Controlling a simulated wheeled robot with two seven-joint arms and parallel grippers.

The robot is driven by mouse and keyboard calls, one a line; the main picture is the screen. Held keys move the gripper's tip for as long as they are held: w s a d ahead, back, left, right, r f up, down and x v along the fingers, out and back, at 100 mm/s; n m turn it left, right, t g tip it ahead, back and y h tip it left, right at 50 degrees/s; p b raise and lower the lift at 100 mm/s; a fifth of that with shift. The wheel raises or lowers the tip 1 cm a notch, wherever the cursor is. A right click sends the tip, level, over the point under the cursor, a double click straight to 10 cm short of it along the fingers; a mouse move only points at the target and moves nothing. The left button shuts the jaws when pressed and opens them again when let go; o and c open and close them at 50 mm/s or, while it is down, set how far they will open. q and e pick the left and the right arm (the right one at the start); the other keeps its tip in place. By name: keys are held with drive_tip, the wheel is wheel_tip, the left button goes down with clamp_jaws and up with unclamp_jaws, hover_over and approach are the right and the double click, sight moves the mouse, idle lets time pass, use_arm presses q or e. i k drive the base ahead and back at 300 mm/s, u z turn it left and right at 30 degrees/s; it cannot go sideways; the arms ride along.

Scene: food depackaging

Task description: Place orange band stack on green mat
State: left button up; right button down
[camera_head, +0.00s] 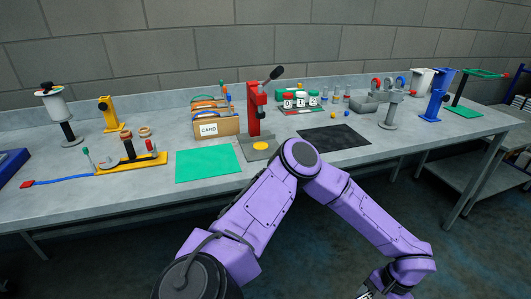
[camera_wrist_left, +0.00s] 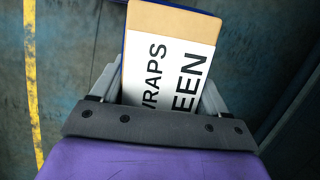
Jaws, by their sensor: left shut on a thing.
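The green mat (camera_head: 207,164) lies flat and bare on the near left part of the bench. In the left wrist view my left gripper (camera_wrist_left: 160,100) is shut on a tan card with a white label (camera_wrist_left: 172,65) reading "WRAPS" and "EEN", over the floor. My right gripper is not in view.
A red press (camera_head: 255,112) stands behind a grey plate with a yellow disc (camera_head: 261,146). A card box (camera_head: 212,122) is beside it. A black mat (camera_head: 335,137) lies bare to the right. A yellow tool base (camera_head: 130,165) stands left of the green mat.

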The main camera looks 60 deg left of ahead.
sight(206, 160)
drive_tip(key=u, duration=2.05)
